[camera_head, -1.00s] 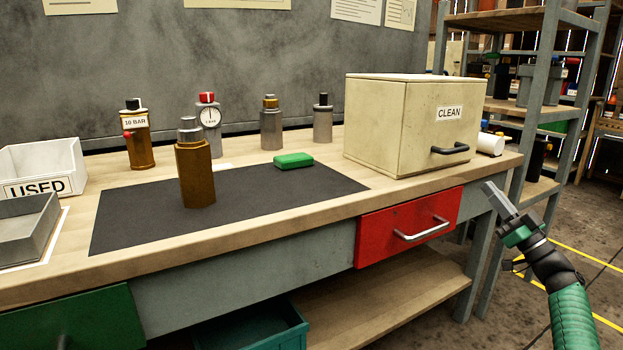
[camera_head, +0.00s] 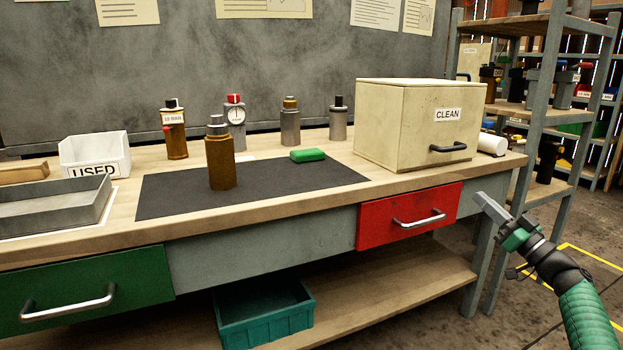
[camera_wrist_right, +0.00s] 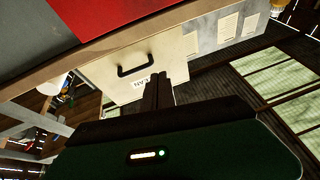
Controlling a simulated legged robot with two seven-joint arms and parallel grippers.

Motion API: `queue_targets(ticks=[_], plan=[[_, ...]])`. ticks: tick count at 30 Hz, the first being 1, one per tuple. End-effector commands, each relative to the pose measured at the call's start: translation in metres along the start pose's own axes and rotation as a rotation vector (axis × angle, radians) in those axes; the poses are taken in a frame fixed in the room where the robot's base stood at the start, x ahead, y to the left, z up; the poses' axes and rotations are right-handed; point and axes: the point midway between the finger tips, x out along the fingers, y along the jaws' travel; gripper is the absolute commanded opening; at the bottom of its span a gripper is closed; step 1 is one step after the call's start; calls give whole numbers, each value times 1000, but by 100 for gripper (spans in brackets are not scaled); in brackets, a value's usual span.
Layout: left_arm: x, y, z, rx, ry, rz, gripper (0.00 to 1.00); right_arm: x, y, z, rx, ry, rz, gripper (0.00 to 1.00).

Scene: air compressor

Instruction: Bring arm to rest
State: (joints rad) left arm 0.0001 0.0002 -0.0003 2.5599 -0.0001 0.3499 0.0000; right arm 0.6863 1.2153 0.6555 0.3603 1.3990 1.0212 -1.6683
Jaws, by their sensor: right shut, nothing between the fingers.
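My right gripper (camera_head: 484,203) is shut and empty. It hangs in the air in front of the workbench (camera_head: 300,207), to the right of the red drawer (camera_head: 385,225) and below the CLEAN box (camera_head: 405,120). In the right wrist view its closed fingers (camera_wrist_right: 158,90) show in the middle, with the CLEAN box (camera_wrist_right: 140,65) behind them and the red drawer (camera_wrist_right: 105,14) at the top. My right arm comes in from the lower right. My left gripper does not show in either view.
A brown cylinder (camera_head: 220,163) stands on the black mat (camera_head: 290,190), near a green block (camera_head: 307,155). Several valve-like parts stand behind. The USED bin (camera_head: 92,157) and grey tray (camera_head: 55,210) are at left. A shelf (camera_head: 540,110) stands at right; floor near my gripper is clear.

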Motion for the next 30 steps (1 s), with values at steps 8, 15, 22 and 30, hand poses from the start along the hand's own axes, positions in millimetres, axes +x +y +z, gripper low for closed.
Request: queue_targets(ticks=[8,15,22,30], plan=[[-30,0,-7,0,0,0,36,67,-84,65,172,-314,-78,0],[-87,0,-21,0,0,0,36,57,-235,165,330,-946,-26,0],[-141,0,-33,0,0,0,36,-95,-320,179,290,-1442,275,0],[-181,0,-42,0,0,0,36,-241,-366,132,217,-1631,528,0]])
